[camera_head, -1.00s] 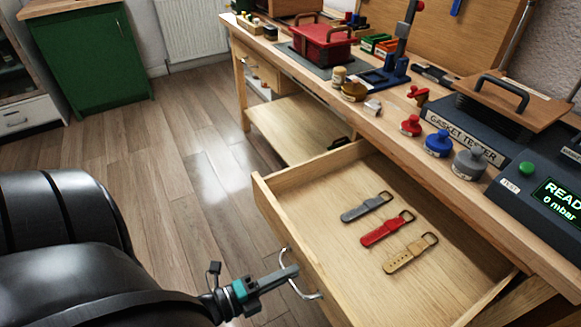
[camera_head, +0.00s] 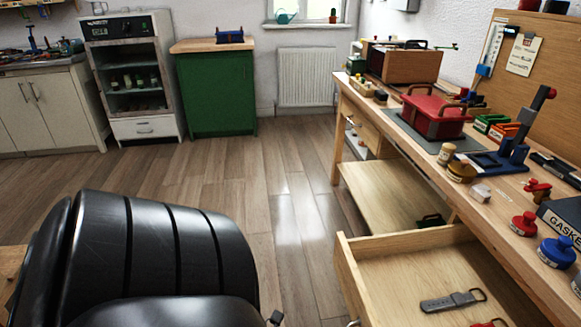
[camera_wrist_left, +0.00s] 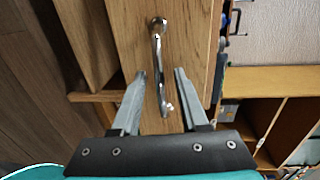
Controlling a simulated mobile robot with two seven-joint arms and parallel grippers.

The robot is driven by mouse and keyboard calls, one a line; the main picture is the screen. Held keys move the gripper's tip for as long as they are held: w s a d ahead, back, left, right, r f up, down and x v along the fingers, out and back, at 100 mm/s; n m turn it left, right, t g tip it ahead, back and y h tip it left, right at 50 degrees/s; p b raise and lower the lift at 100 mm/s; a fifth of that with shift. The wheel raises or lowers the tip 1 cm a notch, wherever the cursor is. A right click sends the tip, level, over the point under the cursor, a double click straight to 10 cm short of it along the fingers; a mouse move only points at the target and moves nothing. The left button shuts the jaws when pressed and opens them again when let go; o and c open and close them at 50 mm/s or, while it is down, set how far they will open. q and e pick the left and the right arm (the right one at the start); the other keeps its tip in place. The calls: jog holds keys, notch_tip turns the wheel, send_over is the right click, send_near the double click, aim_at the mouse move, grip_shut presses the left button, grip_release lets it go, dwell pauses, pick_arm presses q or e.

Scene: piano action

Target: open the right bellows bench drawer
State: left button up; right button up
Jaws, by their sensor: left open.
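The right bellows bench drawer (camera_head: 346,268) is pulled out from under the workbench (camera_head: 361,98), with its inside visible in the head view. A grey strap (camera_head: 448,302) with a buckle lies in it, and part of a red one (camera_head: 487,324) shows at the bottom edge. In the left wrist view, the curved metal handle (camera_wrist_left: 158,45) stands on the wooden drawer front (camera_wrist_left: 188,40). My left gripper (camera_wrist_left: 160,74) is open, with one finger on each side of the handle; I see gaps and cannot tell any contact. My right gripper is not in view.
A black rounded chair-like shape (camera_head: 160,255) fills the lower left. A lower shelf (camera_head: 385,200) lies beyond the drawer. The bench top holds a red case (camera_head: 432,115) and several small tools. The wooden floor (camera_head: 225,180) between is clear.

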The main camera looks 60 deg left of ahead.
pick_arm(q)
jog(key=p+v, duration=0.1)
jog(key=v, duration=1.3)
jog(key=shift+s, duration=0.25)
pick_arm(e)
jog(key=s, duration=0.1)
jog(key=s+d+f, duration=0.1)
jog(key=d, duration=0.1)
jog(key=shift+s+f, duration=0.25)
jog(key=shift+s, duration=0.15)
pick_arm(q)
jog(key=shift+r, duration=0.1)
